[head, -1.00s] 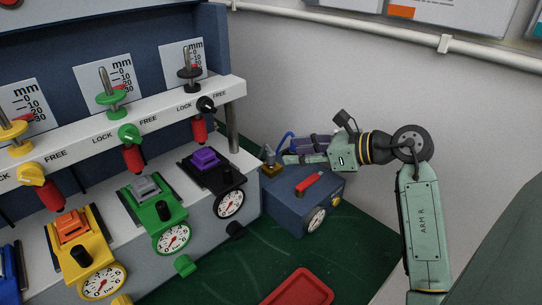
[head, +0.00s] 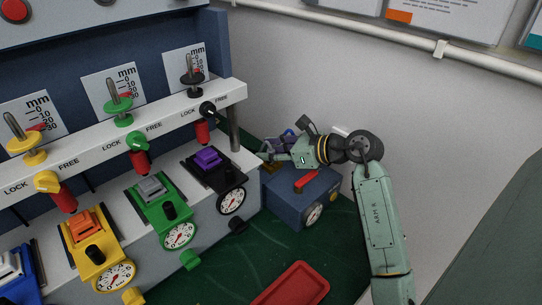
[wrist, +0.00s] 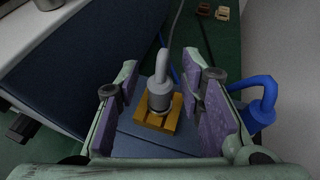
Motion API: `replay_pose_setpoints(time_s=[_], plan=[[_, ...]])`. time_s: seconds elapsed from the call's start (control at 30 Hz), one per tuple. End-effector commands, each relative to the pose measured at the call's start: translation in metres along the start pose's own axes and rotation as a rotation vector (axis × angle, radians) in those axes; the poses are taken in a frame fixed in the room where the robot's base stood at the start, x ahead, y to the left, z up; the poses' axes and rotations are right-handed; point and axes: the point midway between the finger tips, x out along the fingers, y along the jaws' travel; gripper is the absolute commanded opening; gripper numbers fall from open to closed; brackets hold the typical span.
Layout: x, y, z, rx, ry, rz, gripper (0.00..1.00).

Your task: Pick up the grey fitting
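The grey fitting (wrist: 160,95) stands upright in the wrist view, with a rounded base and a bent neck. It sits on a yellow-brown block (wrist: 152,121) on top of a blue box (head: 283,197). My gripper (wrist: 160,66) is open, with one purple-padded finger on each side of the fitting. Gaps show between the fitting and both pads. In the head view my gripper (head: 274,152) is over the back left of the blue box, and the fitting cannot be made out there behind the fingers.
The blue box has a red handle (head: 306,180) and a dial (head: 314,215). The workbench with coloured stations (head: 162,208) stands to the left, and a wall to the right. A red tray (head: 290,287) lies on the green floor.

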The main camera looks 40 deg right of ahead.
Motion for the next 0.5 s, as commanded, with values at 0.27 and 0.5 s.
replay_pose_setpoints(time_s=[0.27,0.5], plan=[[-0.0004,0.0000,0.0001,0.000,0.000,0.000,0.14],[-0.0004,0.0000,0.0001,0.000,0.000,0.000,0.00]])
